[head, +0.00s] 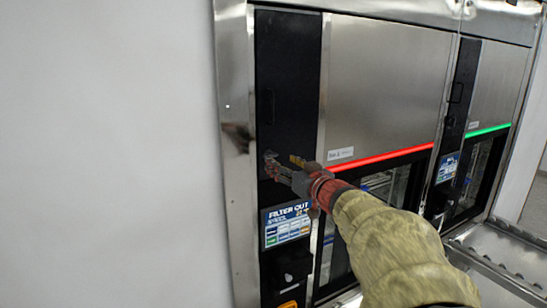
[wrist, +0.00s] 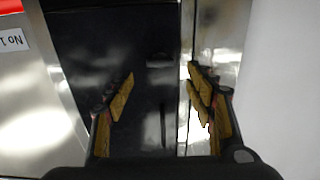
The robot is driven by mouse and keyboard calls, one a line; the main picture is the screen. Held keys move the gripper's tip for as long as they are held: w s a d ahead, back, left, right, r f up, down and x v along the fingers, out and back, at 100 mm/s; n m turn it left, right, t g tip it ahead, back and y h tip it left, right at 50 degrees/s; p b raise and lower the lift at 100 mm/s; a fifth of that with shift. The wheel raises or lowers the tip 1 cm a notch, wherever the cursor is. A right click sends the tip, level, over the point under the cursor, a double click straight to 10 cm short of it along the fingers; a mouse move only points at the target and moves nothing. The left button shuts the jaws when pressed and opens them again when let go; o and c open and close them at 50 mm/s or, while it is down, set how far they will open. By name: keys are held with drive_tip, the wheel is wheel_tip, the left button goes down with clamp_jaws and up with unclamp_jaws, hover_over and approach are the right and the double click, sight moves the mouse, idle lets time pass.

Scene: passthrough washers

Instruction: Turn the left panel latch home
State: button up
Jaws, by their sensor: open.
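The left washer has a tall black panel (head: 288,60) along its left side. A slim dark handle-like outline (head: 268,106) shows on its upper part, and a small pale fitting (head: 288,277) sits low down; I cannot tell which is the latch. My gripper (head: 281,160) is in front of the panel's middle, above the blue filter label. In the wrist view my gripper (wrist: 160,76) is open and empty, its fingers spread over the black panel (wrist: 95,45) and its steel edge. A faint dark raised shape (wrist: 159,60) lies between the fingertips; its turn cannot be made out.
A red light strip (head: 382,157) runs across the left washer, and a green one (head: 488,130) across the right washer. A blue filter label (head: 287,225) is below my gripper. The steel frame (head: 237,150) borders a bare white wall (head: 110,150). A metal rack (head: 500,255) stands at lower right.

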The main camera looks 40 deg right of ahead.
sight(272, 155)
drive_tip(key=x, duration=0.5)
drive_tip(key=shift+w+d, duration=0.1)
drive_tip(key=shift+w, duration=0.2)
drive_tip(key=shift+c, duration=1.4)
drive_tip(key=c, duration=0.9)
